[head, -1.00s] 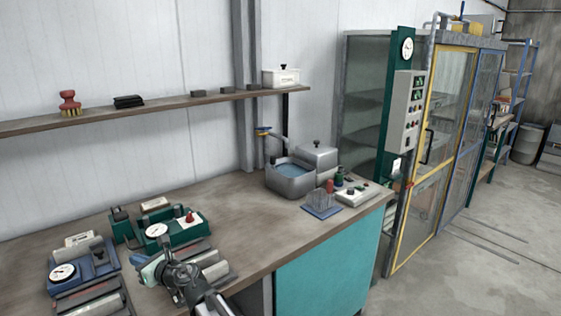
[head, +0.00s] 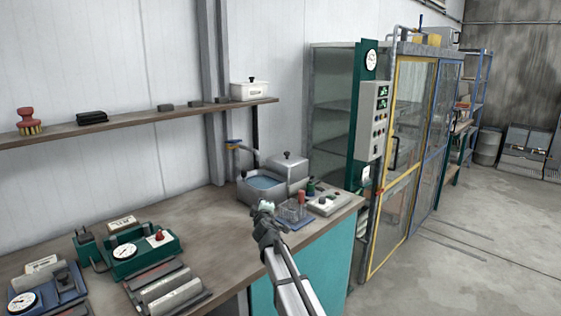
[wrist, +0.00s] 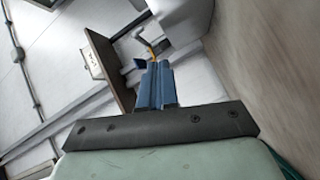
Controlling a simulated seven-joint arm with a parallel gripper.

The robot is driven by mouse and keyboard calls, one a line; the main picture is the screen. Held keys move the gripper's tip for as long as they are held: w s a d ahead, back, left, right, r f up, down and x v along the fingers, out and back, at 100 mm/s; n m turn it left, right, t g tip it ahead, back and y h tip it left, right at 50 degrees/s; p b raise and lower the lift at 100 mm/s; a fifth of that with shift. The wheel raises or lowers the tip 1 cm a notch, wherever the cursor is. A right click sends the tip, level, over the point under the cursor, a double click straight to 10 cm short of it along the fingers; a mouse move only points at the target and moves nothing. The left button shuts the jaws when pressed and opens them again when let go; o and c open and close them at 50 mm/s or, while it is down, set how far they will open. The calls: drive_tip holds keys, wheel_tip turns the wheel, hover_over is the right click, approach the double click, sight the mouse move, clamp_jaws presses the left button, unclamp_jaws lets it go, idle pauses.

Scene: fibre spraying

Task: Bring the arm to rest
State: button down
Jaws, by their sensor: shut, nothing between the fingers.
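My arm shows in the head view at the lower middle, reaching up and away over the bench's front edge. My gripper (head: 266,207) is at its far end, in front of the grey water basin and to the left of the small rack. In the wrist view my gripper's blue fingers (wrist: 154,84) are together, with nothing between them. They point toward the wall and the shelf.
A yellow-framed cabinet (head: 403,150) stands at right. The floor (head: 470,255) before it is clear.

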drive_tip(key=s+d+f+m+g+h, duration=0.1)
drive_tip(key=d+f+m+g+h, duration=0.4)
drive_tip(key=d, duration=0.9)
drive_tip(key=d+f+m+h, duration=0.2)
drive_tip(key=d+f+m, duration=0.5)
drive_tip(key=d, duration=0.8)
drive_tip(key=s+f+m+g+y, duration=0.1)
drive_tip(key=s+f+g, duration=0.4)
drive_tip(key=s+f, duration=1.15)
drive_tip(key=s+f+g+y, duration=0.1)
drive_tip(key=s+f+g, duration=0.3)
drive_tip(key=s+f, duration=1.25)
drive_tip(key=s+a+f+g+y, duration=0.1)
drive_tip(key=s+f+g, duration=0.2)
drive_tip(key=s, duration=0.9)
drive_tip(key=s+a+f+m+g+y, duration=0.1)
drive_tip(key=s+f, duration=0.4)
drive_tip(key=s, duration=0.7)
drive_tip(key=s+a+f+m+g+y, duration=0.1)
drive_tip(key=s+a+f+g, duration=0.2)
drive_tip(key=s, duration=0.9)
drive_tip(key=f+g, duration=0.1)
drive_tip(key=g, duration=0.1)
drive_tip(key=shift+f+g, duration=0.3)
drive_tip(key=shift+f, duration=0.1)
